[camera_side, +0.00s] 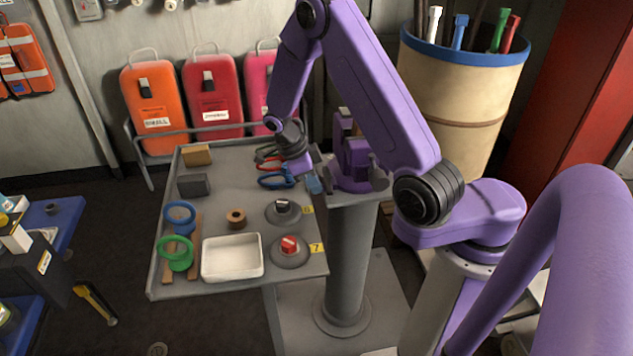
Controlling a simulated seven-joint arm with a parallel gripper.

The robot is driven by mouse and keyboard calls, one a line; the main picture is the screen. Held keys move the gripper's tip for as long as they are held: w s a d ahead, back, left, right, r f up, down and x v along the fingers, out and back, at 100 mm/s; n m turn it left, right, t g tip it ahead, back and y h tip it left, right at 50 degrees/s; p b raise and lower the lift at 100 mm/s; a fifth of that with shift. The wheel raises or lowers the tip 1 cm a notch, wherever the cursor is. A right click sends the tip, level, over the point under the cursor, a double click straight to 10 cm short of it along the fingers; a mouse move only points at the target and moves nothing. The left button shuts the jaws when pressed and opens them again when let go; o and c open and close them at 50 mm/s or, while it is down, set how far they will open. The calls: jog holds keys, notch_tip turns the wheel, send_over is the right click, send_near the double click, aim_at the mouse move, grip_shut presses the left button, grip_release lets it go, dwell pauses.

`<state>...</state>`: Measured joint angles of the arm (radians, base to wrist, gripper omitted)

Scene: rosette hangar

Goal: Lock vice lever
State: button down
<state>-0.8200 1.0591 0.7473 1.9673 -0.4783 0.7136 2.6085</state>
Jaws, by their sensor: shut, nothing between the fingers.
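A purple vice-like fixture (352,162) stands on top of a grey post (347,245) at the right edge of the grey work table (215,166). Its lever cannot be told apart clearly, and its right side lies close behind my purple arm in this view. My gripper (299,168) hangs at the end of the arm, just left of the fixture and apart from it. It points down over the table near blue-handled pliers (275,181). It is shut and appears empty. Its fingertips are small and hard to make out.
Red-handled pliers (267,161), a red knob (289,245), a grey knob (282,207), a white tray (232,258), a blue ring (180,217) and a green ring (175,253) are on the table. A beige drum (460,90) stands behind the arm.

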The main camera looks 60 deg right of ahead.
jog(key=shift+s+d, duration=0.25)
jog(key=shift+s, duration=0.05)
jog(key=shift+s+d+n, duration=0.5)
jog(key=shift+s+n, duration=0.2)
jog(key=shift+s, duration=0.2)
